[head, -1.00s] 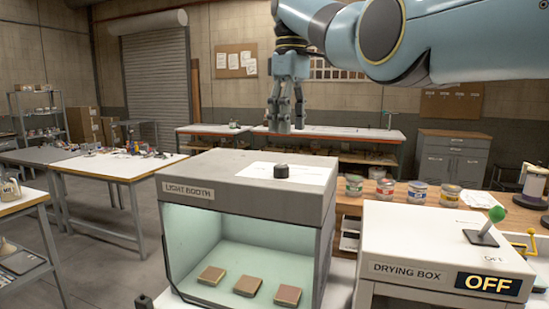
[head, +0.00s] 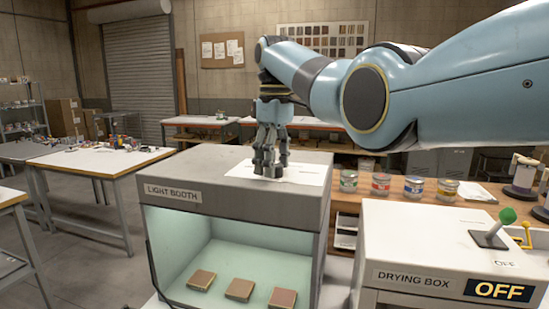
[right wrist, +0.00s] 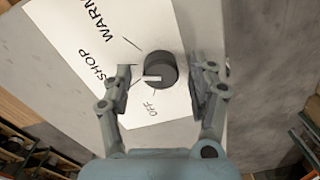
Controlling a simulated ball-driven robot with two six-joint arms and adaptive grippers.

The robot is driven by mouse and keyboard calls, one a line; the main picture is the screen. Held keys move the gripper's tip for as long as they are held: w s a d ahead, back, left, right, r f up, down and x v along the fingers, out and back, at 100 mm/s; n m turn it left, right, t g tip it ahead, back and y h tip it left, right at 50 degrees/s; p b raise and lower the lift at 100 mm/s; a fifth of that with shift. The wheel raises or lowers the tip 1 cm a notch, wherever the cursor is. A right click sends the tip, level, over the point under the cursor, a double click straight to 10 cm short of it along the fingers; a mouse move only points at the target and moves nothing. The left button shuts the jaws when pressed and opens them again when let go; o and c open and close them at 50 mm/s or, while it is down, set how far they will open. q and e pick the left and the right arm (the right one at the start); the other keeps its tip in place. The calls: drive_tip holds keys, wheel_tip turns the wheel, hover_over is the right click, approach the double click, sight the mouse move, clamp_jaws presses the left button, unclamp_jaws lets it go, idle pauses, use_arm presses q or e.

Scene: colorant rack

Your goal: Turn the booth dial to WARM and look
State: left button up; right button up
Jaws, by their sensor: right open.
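The light booth (head: 168,193) stands in the middle of the head view, its front open and lit pale green. On its top lies a white label sheet (head: 236,172). In the right wrist view the sheet (right wrist: 70,45) reads WARM, SHOP and OFF around a dark round dial (right wrist: 162,66) with a pale pointer mark. The mark points left, between SHOP and OFF. My right gripper (head: 270,170) points down over the dial. In the right wrist view its open fingers (right wrist: 160,85) stand on either side of the dial, with gaps visible. My left gripper is not in view.
Several brown sample tiles (head: 239,289) lie inside the booth. The drying box (head: 405,235) stands to the right, with a green-knobbed lever (head: 507,216) and an OFF sign (head: 500,290). Several paint cans (head: 381,183) stand on the wooden bench behind.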

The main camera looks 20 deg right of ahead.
drive_tip(key=shift+f, duration=0.2)
drive_tip(key=shift+c, duration=1.3)
drive_tip(key=c, duration=0.9)
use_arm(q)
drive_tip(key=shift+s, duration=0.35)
